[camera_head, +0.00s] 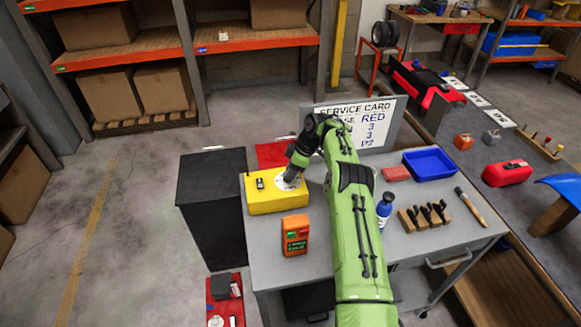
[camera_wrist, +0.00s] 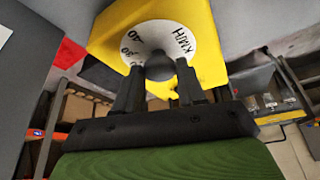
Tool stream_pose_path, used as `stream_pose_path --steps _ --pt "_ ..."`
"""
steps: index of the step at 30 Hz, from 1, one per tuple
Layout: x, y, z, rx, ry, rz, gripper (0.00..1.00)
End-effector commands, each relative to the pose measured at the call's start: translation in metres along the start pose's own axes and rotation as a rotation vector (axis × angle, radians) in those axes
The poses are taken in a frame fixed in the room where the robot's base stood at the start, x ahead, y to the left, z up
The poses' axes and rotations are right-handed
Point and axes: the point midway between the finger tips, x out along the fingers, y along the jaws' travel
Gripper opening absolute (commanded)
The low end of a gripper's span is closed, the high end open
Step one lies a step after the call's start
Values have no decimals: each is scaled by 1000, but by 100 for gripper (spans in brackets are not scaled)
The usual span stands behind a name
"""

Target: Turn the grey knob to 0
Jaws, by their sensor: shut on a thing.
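A yellow box (camera_head: 278,202) stands on the grey table with a small dark switch (camera_head: 260,184) on its top. A white dial (camera_wrist: 199,37) is on the box, with black marks including "40" and "KM/H" in the wrist view. The grey knob (camera_wrist: 159,67) sits at the dial's middle. My gripper (camera_wrist: 160,80) is shut on the knob, one finger on each side. In the head view my gripper (camera_head: 291,174) comes down over the dial and hides the knob. The pointer of the knob and part of the scale are hidden, so I cannot read its setting.
An orange meter (camera_head: 295,236) stands in front of the box. A service card (camera_head: 378,112) stands behind my arm. A black cabinet (camera_head: 212,200) adjoins on the left.

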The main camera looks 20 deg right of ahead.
Motion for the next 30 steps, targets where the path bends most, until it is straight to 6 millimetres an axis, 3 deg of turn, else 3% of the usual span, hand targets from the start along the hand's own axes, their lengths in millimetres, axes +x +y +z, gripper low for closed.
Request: stream_pose_path --steps 23,24,28,30 --pt "-1 2 0 -85 -1 -31 9" --pt "-1 2 0 -85 -1 -31 43" --pt "0 2 0 -85 -1 -31 63" --pt "0 2 0 -85 -1 -31 65"
